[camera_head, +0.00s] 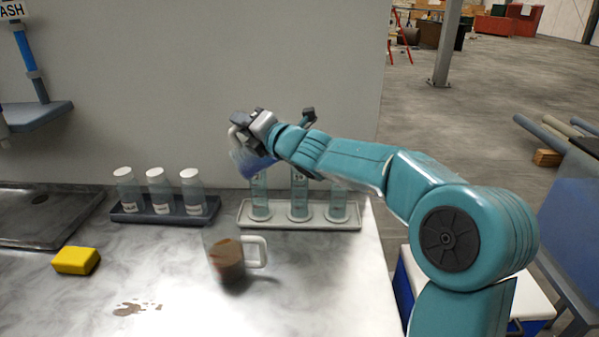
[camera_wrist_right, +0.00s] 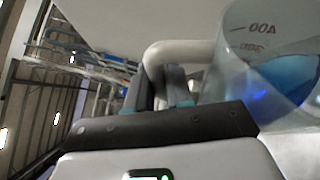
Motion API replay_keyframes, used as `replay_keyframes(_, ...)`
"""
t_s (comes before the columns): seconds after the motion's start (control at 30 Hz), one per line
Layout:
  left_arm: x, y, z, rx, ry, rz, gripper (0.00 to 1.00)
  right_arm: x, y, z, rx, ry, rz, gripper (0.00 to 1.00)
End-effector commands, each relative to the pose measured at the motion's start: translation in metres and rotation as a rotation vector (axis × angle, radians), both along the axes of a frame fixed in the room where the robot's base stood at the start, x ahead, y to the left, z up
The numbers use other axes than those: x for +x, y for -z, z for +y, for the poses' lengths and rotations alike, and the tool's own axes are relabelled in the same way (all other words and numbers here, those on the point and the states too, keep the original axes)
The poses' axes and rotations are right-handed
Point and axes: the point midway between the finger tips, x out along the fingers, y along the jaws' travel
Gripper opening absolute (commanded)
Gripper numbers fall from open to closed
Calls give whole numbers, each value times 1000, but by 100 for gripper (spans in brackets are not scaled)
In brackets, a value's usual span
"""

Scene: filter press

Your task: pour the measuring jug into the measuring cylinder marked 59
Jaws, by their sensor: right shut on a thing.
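My right gripper (camera_head: 240,128) is shut on the pale handle (camera_wrist_right: 178,50) of a clear measuring jug (camera_head: 243,158) holding blue liquid. The jug is tilted in the air, close above the leftmost of three clear measuring cylinders. The left cylinder (camera_head: 260,200), middle cylinder (camera_head: 299,196) and right cylinder (camera_head: 338,205) stand upright in a pale tray (camera_head: 315,225). In the right wrist view the jug (camera_wrist_right: 240,70) shows graduation marks and blue liquid. My left gripper is not in view.
A second jug (camera_head: 226,262) with brown contents stands on the counter in front. White-capped bottles (camera_head: 160,190) stand in a dark tray (camera_head: 160,217). A yellow sponge (camera_head: 76,261) and a brown spill (camera_head: 135,308) lie at the left front. A grey wall rises behind.

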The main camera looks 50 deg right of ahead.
Motion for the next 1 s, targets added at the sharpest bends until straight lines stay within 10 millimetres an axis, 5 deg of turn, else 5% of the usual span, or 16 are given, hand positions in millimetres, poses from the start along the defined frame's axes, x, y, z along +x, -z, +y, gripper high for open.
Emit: replay_keyframes(1.0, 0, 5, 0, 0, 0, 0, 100, -8, -1, -14, 132, -1, -75, 0)
